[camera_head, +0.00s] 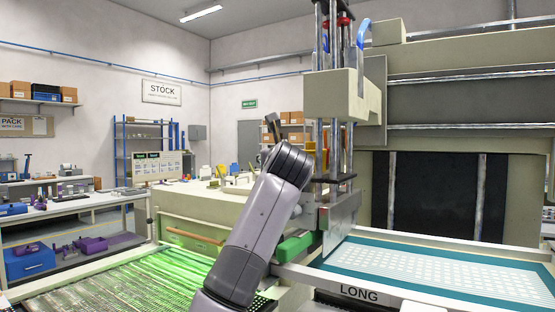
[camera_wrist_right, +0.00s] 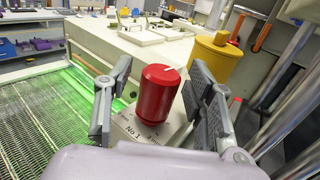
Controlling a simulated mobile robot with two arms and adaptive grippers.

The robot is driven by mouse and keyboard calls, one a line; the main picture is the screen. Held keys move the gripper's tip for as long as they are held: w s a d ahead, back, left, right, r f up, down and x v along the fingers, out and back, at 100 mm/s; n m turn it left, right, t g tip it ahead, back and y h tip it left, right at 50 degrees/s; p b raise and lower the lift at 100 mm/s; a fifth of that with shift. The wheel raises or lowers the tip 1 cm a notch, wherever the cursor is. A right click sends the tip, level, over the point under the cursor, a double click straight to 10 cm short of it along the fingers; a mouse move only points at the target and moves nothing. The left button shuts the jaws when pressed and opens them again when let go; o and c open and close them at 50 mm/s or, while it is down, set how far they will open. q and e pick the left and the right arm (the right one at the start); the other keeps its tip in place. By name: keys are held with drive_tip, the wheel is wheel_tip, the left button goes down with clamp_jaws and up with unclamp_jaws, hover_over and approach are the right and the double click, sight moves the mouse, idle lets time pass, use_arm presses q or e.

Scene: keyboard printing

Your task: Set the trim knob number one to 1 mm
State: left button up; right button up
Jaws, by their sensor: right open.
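In the right wrist view a red trim knob (camera_wrist_right: 156,95) with a white pointer line on its top stands on a pale plate (camera_wrist_right: 130,127) printed "No 1". My right gripper (camera_wrist_right: 156,97) is open, with one finger on each side of the knob. There is a gap on the left side; I cannot tell whether the right finger touches it. The scale marks are mostly hidden. In the head view one grey arm of mine rises in the middle and hides the knob. My left gripper is in neither view.
A green-lit mesh belt (camera_head: 120,285) lies to the left. A teal-framed screen marked "LONG" (camera_head: 440,262) and metal columns (camera_head: 335,100) are to the right.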

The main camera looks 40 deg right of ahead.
drive_tip(key=v, duration=1.2)
idle(0.4)
